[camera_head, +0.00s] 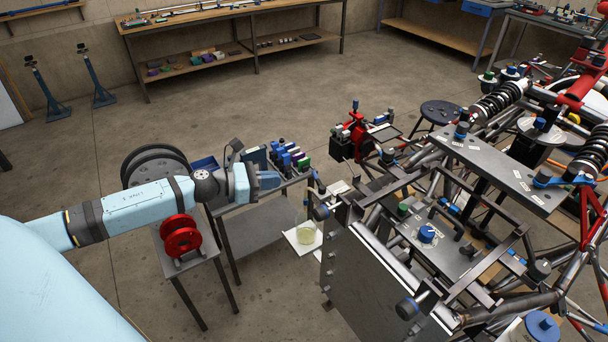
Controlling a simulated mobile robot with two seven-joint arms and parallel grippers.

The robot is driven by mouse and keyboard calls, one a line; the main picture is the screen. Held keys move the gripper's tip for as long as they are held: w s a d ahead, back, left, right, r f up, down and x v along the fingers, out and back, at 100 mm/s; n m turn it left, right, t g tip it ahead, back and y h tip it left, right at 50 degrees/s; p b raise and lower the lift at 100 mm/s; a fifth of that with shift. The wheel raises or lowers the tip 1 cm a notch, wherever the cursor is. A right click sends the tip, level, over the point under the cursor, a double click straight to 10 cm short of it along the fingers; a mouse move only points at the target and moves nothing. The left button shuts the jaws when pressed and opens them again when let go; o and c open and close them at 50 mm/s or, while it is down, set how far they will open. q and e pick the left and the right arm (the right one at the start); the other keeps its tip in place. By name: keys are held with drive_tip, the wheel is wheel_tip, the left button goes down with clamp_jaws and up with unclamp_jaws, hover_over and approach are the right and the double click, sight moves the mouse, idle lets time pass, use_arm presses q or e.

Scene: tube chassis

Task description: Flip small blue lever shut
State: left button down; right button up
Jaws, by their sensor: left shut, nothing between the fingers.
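My left gripper (278,180) is in the left-centre of the view, at the end of my light-blue arm. Its blue fingers are shut and hold nothing. They are beside a small metal cart, left of the tube chassis (480,235) and apart from it. A blue lever-like part (548,182) shows at the right end of a grey plate on the chassis. A round blue knob (427,234) sits on a lower plate. Other small blue parts are there too; I cannot tell which is the task's lever or how it stands. My right gripper is not in view.
The metal cart (258,228) carries several coloured blocks (290,158). A red reel (180,236) stands on a small stand nearby. A flask (306,230) with yellowish liquid is between cart and chassis. A workbench (230,18) is at the back. The middle floor is clear.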

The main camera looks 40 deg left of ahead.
sight(318, 182)
use_arm(q)
drive_tip(key=p+x, duration=0.2)
drive_tip(key=x, duration=0.6)
drive_tip(key=shift+w+p, duration=0.25)
drive_tip(key=shift+p, duration=0.05)
drive_tip(key=shift+d+f, duration=0.1)
drive_tip(key=shift+f, duration=0.05)
